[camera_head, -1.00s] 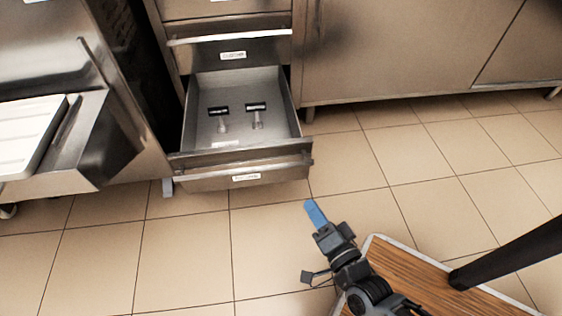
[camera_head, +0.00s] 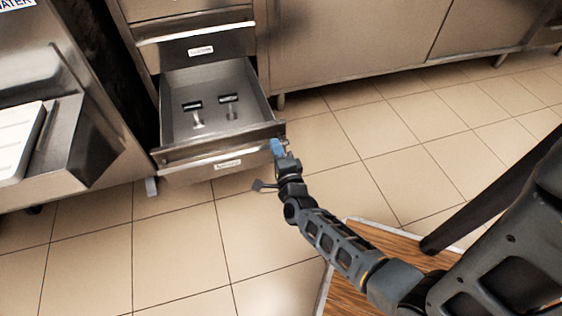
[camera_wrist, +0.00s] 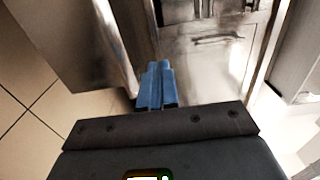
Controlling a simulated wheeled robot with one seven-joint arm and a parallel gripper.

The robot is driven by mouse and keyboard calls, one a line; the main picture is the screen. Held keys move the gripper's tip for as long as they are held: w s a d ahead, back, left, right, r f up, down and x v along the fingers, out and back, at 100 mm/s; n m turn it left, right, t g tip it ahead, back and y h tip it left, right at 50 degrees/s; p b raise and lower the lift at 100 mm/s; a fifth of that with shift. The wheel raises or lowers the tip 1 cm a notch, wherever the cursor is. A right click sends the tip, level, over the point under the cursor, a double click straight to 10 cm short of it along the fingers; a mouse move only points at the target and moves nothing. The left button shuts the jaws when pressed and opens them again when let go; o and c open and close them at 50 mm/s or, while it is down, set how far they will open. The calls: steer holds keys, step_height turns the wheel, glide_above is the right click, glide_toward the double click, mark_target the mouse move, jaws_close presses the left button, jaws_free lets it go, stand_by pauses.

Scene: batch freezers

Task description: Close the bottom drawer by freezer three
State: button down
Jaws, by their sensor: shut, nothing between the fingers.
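The bottom drawer (camera_head: 195,172) stands pulled out of the metal cabinet in the head view, with its front low over the tiled floor. Two tools with dark heads and pale handles lie inside, a left tool (camera_head: 193,106) and a right tool (camera_head: 229,99). My gripper (camera_head: 276,146) is at the right end of the drawer front, its blue fingers overlapping that corner; I cannot tell whether they touch it. In the wrist view my gripper (camera_wrist: 155,85) shows its blue fingers together with nothing between them, close to metal surfaces.
A closed drawer (camera_head: 200,50) sits above the open one. A steel machine (camera_head: 75,60) with a white tray (camera_head: 20,135) stands at the left. Metal cabinets (camera_head: 340,40) run along the right. The tiled floor (camera_head: 400,150) is clear right of the drawer.

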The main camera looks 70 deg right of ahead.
mark_target(268, 126)
steer(key=b+x, duration=0.1)
steer(key=x, duration=0.5)
stand_by(0.3)
